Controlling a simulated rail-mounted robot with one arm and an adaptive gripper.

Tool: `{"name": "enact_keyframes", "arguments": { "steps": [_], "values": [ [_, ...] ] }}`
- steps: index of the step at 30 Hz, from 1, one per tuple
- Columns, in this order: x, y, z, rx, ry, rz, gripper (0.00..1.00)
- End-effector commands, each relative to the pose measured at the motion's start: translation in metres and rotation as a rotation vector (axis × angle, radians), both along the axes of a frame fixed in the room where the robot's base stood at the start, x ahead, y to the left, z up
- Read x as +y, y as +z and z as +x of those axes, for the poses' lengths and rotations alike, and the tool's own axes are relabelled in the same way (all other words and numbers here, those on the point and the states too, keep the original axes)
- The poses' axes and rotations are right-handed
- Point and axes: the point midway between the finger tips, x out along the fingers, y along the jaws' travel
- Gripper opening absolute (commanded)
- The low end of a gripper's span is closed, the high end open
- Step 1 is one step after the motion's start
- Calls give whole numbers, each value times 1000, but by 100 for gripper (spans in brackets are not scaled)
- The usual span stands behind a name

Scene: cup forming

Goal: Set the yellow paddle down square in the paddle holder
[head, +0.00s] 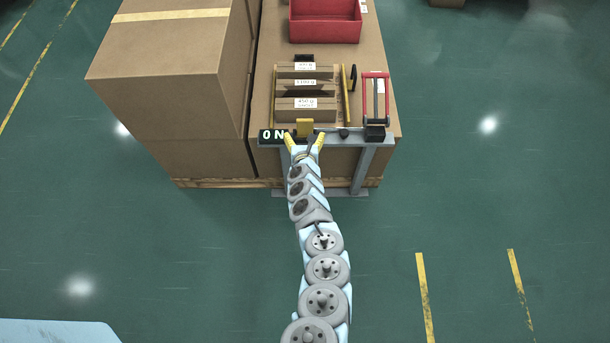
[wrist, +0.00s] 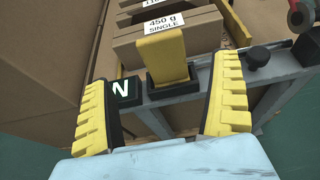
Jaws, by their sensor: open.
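The yellow paddle (wrist: 163,58) stands in the black paddle holder (wrist: 172,92) on a grey metal rail. In the wrist view it looks slightly slanted, but I cannot tell whether it is really tilted or just seen at an angle. In the head view the yellow paddle (head: 304,126) shows just beyond my gripper (head: 305,143). My gripper is open, with one yellow ribbed finger on each side of the paddle and a visible gap to both. In the wrist view my gripper (wrist: 160,75) appears empty. The paddle's lower end is hidden in the holder.
An ON sign (head: 273,135) sits left of the holder, and a black knob (wrist: 257,56) sits right. A red-framed device (head: 375,95) stands farther right. Labelled cardboard pieces (head: 306,103) lie behind, with a red bin (head: 325,22) beyond. Large boxes (head: 170,70) rise at left.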

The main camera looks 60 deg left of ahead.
Motion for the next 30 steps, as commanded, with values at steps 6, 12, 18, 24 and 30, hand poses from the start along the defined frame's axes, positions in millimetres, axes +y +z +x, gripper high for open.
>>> {"name": "enact_keyframes", "arguments": {
  "steps": [6,12,18,24,30],
  "values": [
    [-9,-3,-3,0,-3,-15,93],
    [-25,-3,-10,1,-4,-12,93],
    [-43,-4,-18,1,-4,-16,93],
    [-60,-4,-28,1,-4,-14,93],
    [-74,-5,-35,6,-6,-14,93]
  ]
}}
